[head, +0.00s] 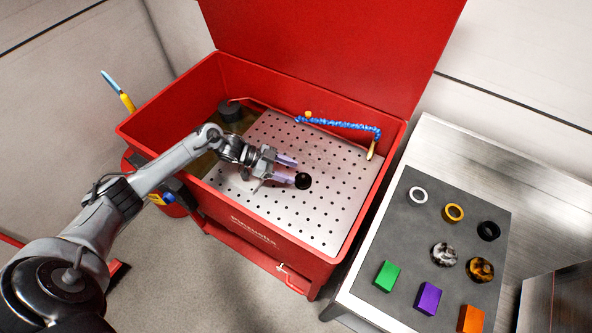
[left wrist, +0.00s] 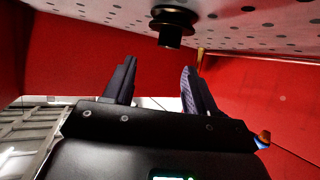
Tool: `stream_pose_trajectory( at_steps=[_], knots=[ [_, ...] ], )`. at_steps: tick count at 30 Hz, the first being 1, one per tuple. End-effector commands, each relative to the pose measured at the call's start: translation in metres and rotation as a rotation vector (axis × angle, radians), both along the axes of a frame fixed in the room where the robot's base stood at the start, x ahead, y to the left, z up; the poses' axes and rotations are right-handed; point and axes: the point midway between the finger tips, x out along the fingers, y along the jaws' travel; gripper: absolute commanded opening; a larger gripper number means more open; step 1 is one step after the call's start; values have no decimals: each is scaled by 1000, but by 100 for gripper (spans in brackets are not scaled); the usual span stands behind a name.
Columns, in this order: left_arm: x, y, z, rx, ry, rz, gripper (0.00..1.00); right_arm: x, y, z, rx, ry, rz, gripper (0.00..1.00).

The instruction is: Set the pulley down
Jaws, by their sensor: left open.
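The pulley (head: 303,181), a small black stepped round part, sits on the perforated metal plate (head: 318,222) inside the red wash basin. It also shows at the top of the left wrist view (left wrist: 173,27), against the plate and beyond the fingertips. My left gripper (head: 293,170) is open, with its two fingers apart over the plate. The pulley is near the tip of the lower finger in the head view. In the left wrist view, nothing is between the fingers (left wrist: 157,70). My right gripper does not show.
The basin's red walls (head: 268,224) and raised lid surround the plate. A blue segmented hose (head: 340,124) runs along the back, and a dark cylinder (head: 230,110) stands at the back left. To the right, a grey mat (head: 408,238) holds several rings, discs and coloured blocks.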

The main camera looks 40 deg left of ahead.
Motion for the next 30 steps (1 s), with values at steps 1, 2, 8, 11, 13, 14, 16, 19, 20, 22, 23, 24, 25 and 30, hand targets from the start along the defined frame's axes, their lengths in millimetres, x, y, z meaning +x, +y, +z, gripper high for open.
stream_pose_trajectory(
  at_steps=[1,2,8,11,13,14,16,19,20,22,23,24,25,30],
  knots=[
    [-6,10,7,3,1,3,56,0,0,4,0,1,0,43],
    [-8,15,10,3,0,1,56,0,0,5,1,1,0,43],
    [-26,42,27,0,-1,2,56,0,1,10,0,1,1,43],
    [-33,52,35,1,-3,1,56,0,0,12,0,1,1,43],
    [-37,57,38,0,-3,1,56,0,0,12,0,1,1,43],
    [-38,59,39,0,-3,1,56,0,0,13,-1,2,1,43],
    [-40,63,42,-1,-4,2,56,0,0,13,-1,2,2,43],
    [-42,66,43,-2,-6,1,56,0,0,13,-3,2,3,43],
    [-42,66,44,-2,-6,1,56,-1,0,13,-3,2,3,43],
    [-43,67,44,-2,-6,1,56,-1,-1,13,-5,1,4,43],
    [-43,67,44,-2,-6,1,56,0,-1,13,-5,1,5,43],
    [-43,67,44,-2,-6,1,56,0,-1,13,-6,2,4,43],
    [-43,67,44,-2,-6,1,56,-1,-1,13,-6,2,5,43],
    [-42,67,44,-2,-6,1,56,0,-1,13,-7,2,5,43]
  ],
)
